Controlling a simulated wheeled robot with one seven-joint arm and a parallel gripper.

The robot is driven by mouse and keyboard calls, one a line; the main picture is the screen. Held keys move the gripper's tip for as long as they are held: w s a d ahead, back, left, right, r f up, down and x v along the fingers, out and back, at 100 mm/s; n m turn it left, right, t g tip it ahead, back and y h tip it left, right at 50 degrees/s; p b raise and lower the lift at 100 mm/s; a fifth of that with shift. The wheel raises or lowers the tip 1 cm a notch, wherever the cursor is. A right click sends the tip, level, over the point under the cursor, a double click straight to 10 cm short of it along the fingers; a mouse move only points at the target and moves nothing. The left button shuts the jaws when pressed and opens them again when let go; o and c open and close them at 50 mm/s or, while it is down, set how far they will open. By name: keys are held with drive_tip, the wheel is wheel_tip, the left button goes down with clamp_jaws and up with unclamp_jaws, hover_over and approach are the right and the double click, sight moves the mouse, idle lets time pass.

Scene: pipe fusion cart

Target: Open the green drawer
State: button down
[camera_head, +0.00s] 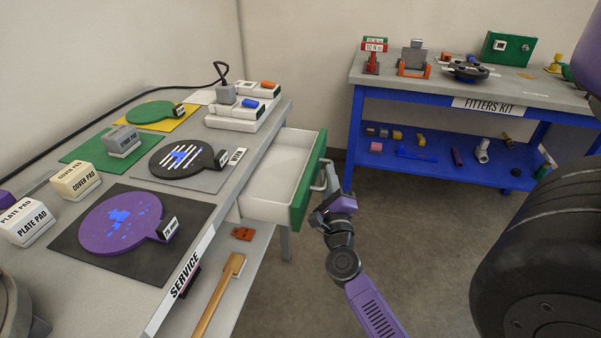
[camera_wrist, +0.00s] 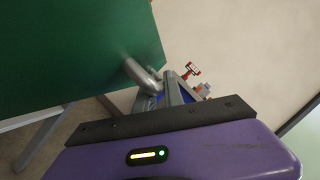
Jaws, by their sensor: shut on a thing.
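The green drawer (camera_head: 309,182) is under the service table and stands pulled well out, its white inside (camera_head: 272,180) bare where I can see it. Its green front fills the upper left of the wrist view (camera_wrist: 75,50). A grey bar handle (camera_head: 328,176) sticks out from the front; it also shows in the wrist view (camera_wrist: 142,76). My gripper (camera_head: 326,192) is at the handle, shut on it. The fingertips are partly hidden in both views.
The service table (camera_head: 205,262) has pads and round plates on top. A wooden-handled tool (camera_head: 220,293) and an orange item (camera_head: 242,233) lie on its lower shelf. The blue fitters kit bench (camera_head: 440,175) stands at the back right. A large black wheel-like object (camera_head: 535,255) fills the right. Floor between is clear.

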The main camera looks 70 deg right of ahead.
drive_tip(key=s+b, duration=0.1)
drive_tip(key=s, duration=0.6)
drive_tip(key=shift+s+d+b, duration=0.3)
drive_tip(key=shift+s, duration=0.05)
drive_tip(key=shift+f, duration=0.1)
drive_tip(key=c, duration=1.7)
unclamp_jaws()
drive_tip(key=shift+a, duration=0.1)
drive_tip(key=b+v, duration=0.1)
drive_tip(key=v, duration=0.6)
drive_tip(key=shift+s+a+f, duration=0.1)
drive_tip(key=shift+s+a, duration=0.1)
drive_tip(key=shift+a, duration=0.05)
